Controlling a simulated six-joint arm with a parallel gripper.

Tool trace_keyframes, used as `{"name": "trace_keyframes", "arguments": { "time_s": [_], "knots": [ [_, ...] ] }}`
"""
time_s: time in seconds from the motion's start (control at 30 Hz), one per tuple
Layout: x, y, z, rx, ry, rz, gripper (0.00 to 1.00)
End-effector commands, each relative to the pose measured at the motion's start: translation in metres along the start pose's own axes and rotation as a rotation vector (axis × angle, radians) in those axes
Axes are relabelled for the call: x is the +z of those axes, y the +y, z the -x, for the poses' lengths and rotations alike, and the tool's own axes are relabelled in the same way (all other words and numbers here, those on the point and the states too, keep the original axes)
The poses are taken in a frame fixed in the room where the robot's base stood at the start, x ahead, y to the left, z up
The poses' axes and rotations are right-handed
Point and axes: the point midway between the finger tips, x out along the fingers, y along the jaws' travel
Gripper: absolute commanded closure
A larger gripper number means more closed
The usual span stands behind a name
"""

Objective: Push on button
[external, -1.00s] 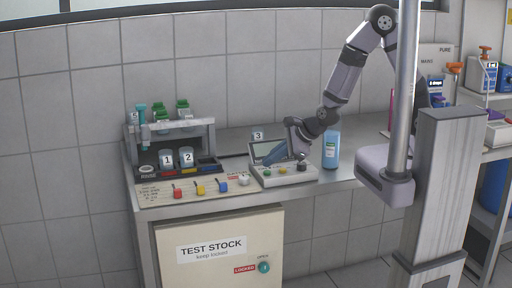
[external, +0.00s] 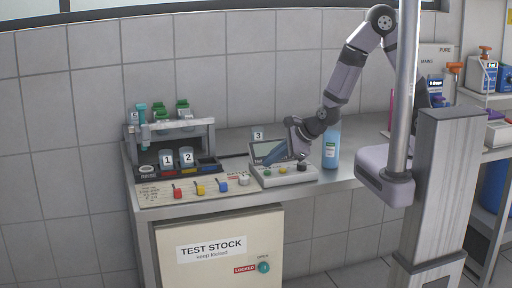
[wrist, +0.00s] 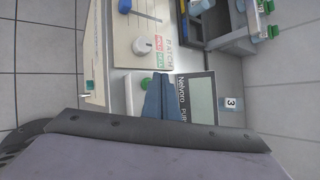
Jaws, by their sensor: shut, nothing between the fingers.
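A light grey device (external: 285,179) with a tilted screen (external: 268,150) stands on the bench. On its front are a yellow-green button (external: 267,171), a green button (external: 283,170) and a black knob (external: 302,167). My gripper (external: 298,156) is over the device, close to the screen. In the wrist view my gripper (wrist: 160,80) has its blue fingers shut and empty. The green button (wrist: 147,84) shows just left of the fingertips, and the screen (wrist: 203,98) is to their right. The fingers hide part of the device, and I cannot tell whether they touch it.
A blue bottle (external: 331,150) stands right of the device. A panel with red, yellow, blue and white knobs (external: 199,189) lies to its left. A rack (external: 170,130) with green-capped vessels and numbered beakers stands farther left. A cabinet (external: 220,245) is below.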

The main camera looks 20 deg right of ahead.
Motion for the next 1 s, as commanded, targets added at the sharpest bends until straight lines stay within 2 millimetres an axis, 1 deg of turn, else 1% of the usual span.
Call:
{"name": "trace_keyframes", "arguments": {
  "time_s": [0.53,1.0],
  "knots": [
    [-0.0004,0.0004,-0.0005,0.000,0.000,0.000,1.00],
    [-0.0048,0.0045,-0.0066,-0.001,0.000,-0.001,1.00]
  ]
}}
